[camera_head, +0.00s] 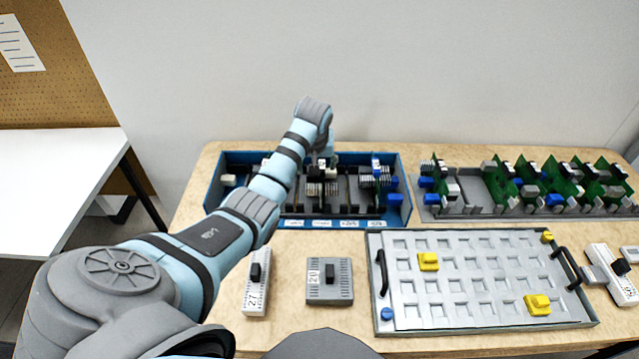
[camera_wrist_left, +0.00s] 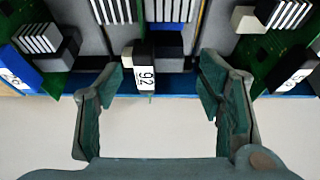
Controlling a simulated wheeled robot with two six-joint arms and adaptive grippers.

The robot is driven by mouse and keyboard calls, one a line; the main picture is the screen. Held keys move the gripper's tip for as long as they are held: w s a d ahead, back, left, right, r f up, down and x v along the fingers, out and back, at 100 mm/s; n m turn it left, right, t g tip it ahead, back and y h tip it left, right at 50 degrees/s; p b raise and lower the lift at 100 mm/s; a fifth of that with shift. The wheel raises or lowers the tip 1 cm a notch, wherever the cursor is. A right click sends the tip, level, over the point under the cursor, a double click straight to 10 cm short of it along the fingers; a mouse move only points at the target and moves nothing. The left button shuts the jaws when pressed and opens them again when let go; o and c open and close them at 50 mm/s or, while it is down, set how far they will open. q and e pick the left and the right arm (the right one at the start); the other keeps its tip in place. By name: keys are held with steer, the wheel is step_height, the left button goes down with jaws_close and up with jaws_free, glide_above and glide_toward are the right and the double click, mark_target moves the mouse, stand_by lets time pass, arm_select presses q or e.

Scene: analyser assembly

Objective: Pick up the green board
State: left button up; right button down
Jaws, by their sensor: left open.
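My left gripper (camera_wrist_left: 160,78) is open and empty in the left wrist view, its two fingers apart near the front edge of the blue box. Between and beyond the fingers is a black part with a white label reading 92 (camera_wrist_left: 145,77); whether it touches them cannot be told. Green boards show beyond the fingers at the left (camera_wrist_left: 60,82) and right (camera_wrist_left: 256,82). In the head view my left arm reaches over the blue box (camera_head: 213,190), hiding part of its contents. Several upright green boards (camera_head: 497,184) stand in a grey rack at the right. My right gripper is not in view.
A white table (camera_head: 60,170) stands left.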

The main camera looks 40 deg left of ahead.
arm_select(q)
steer(key=b+x, duration=0.2)
steer(key=x, duration=0.4)
steer(key=shift+s+a+f, duration=0.1)
steer(key=shift+a+f, duration=0.15)
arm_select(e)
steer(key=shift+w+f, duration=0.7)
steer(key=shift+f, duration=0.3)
arm_select(q)
steer(key=c, duration=1.2)
steer(key=shift+r, duration=0.2)
